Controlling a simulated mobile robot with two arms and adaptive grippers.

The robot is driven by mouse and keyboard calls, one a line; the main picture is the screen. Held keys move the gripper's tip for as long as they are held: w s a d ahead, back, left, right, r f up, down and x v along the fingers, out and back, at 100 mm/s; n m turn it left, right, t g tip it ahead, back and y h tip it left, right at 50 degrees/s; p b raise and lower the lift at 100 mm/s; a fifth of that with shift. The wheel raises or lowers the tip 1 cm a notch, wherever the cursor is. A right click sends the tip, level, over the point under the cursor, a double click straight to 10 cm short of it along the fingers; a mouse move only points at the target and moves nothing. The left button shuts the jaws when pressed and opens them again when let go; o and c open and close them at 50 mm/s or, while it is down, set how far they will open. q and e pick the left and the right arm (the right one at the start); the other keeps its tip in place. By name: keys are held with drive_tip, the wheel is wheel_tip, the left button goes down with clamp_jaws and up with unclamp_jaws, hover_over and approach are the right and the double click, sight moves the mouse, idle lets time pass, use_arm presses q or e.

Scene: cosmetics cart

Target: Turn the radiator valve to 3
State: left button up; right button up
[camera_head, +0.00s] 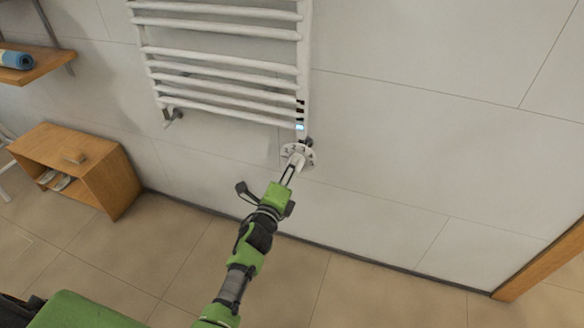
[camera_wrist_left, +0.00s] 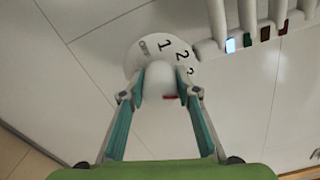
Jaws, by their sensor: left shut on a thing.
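The radiator valve is on the wall below the towel radiator's lower right corner. In the head view its white dial plate (camera_head: 309,154) shows past the fingers. In the left wrist view the dial plate (camera_wrist_left: 139,58) carries OFF, 1, 2 and a partly cut-off figure. A white knob (camera_wrist_left: 158,80) stands before it, with a red mark low on its right side. My left gripper (camera_head: 294,167) is shut on this knob, one teal-padded finger on each side in the wrist view (camera_wrist_left: 159,93). The red mark does not line up with a readable number. My right gripper is not in view.
The white towel radiator (camera_head: 222,57) hangs above the valve, close to the fingers. A small lit blue spot (camera_head: 299,127) is at its lower right. A wooden cabinet (camera_head: 112,183) and a shelf (camera_head: 45,64) are at left. The floor (camera_head: 365,290) at right is clear.

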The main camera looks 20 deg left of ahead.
use_arm(q)
drive_tip(key=shift+f, duration=0.1)
drive_tip(key=o, duration=1.1)
drive_tip(key=s, duration=1.2)
drive_tip(key=shift+a, duration=0.2)
